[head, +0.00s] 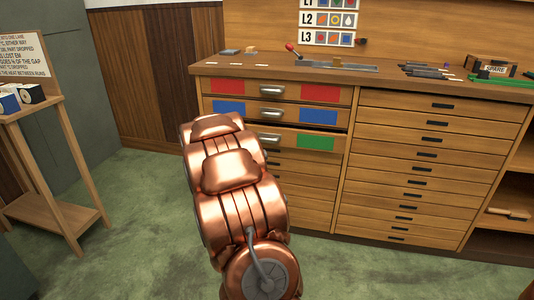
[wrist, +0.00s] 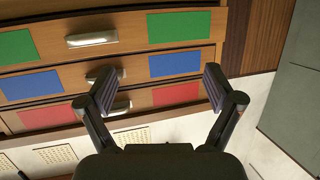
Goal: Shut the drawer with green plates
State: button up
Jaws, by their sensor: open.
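The drawer with green plates (head: 315,142) is third from the top in the left cabinet column. It appears to stick out a little, with a dark gap above its front. My copper arm hides its left part in the head view. The wrist view is upside down and shows its two green plates and silver handle (wrist: 92,39) at the top. My gripper (wrist: 162,84) is open and empty, with its fingers spread in front of the drawer fronts. It is hidden behind my arm in the head view. I cannot tell whether it touches anything.
The blue-plate drawer (head: 319,116) and red-plate drawer (head: 320,93) sit above the green one. A column of narrow drawers (head: 425,155) stands to the right. The worktop (head: 400,77) holds tools and a crate (head: 491,67). A wooden stand (head: 62,205) is at left. Green floor (head: 140,200) lies open between.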

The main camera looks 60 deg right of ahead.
aim_at(267, 139)
jog(key=s+d+f+m+g+h+b, duration=0.25)
jog(key=s+d+h, duration=0.3)
jog(key=d, duration=0.55)
jog(key=shift+y, duration=0.45)
jog(key=shift+f+b+x, duration=0.1)
jog(key=shift+b+x, duration=0.5)
jog(key=shift+x, duration=1.15)
jog(key=shift+f+b+x, duration=0.15)
jog(key=shift+b+x, duration=0.45)
jog(key=shift+x, duration=1.15)
jog(key=shift+s, duration=0.2)
jog(key=c, duration=1.5)
jog(key=shift+t+p+x, duration=0.25)
jog(key=shift+p+x, duration=0.7)
jog(key=shift+x, duration=0.05)
jog(key=shift+c, duration=0.2)
jog(key=shift+p+x, duration=0.8)
jog(key=shift+x, duration=0.3)
jog(key=shift+w+r, duration=0.1)
jog(key=o, duration=1.5)
